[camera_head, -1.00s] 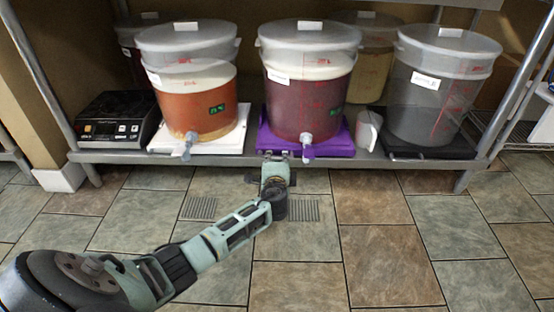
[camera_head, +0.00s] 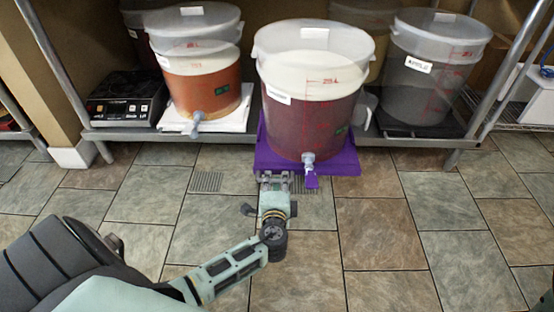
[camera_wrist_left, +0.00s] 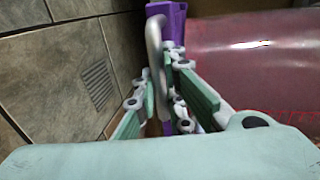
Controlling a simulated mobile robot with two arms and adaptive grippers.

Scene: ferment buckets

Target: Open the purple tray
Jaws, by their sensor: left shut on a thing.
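The purple tray (camera_head: 338,163) is pulled out past the shelf's front edge, over the floor. A lidded bucket of dark red liquid (camera_head: 308,115) stands upright on it, its tap and a purple tag at the front. My left gripper (camera_head: 273,178) is at the tray's front left. In the left wrist view my left gripper (camera_wrist_left: 160,100) is shut on a grey handle (camera_wrist_left: 155,42) beside the tray's purple edge (camera_wrist_left: 174,20). The fingers partly hide the grip. My right gripper is not in view.
On the shelf (camera_head: 400,138) stand an orange-liquid bucket (camera_head: 202,95) on a white tray (camera_head: 238,118), a grey bucket (camera_head: 425,85) on a dark tray and a black scale (camera_head: 127,100). The tiled floor in front is open, with drain grates (camera_head: 206,181).

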